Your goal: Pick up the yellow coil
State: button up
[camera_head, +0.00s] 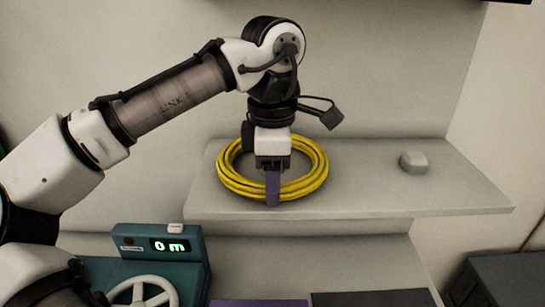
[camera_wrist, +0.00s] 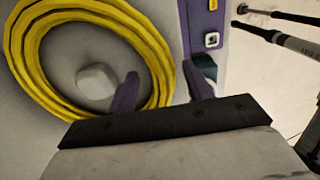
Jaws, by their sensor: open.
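The yellow coil (camera_head: 312,186) lies flat as a ring on a pale shelf (camera_head: 375,192) in the head view. My gripper (camera_head: 272,192) points down at the coil's near side, its purple finger in front of the strands. In the wrist view the coil (camera_wrist: 138,30) fills the upper left. My gripper (camera_wrist: 163,82) is open there, with one purple finger inside the ring and the other outside, and the coil's strands between them. The jaws are not closed on the coil. Part of the near rim is hidden behind the gripper's dark bar.
A small pale rounded block (camera_head: 414,162) sits on the shelf to the right. A pale block (camera_wrist: 97,82) shows inside the ring in the wrist view. Below the shelf are a teal unit with a lit display (camera_head: 165,246) and a white handwheel (camera_head: 143,291).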

grip_shut()
dwell(0.3)
jog(key=shift+r, duration=0.15)
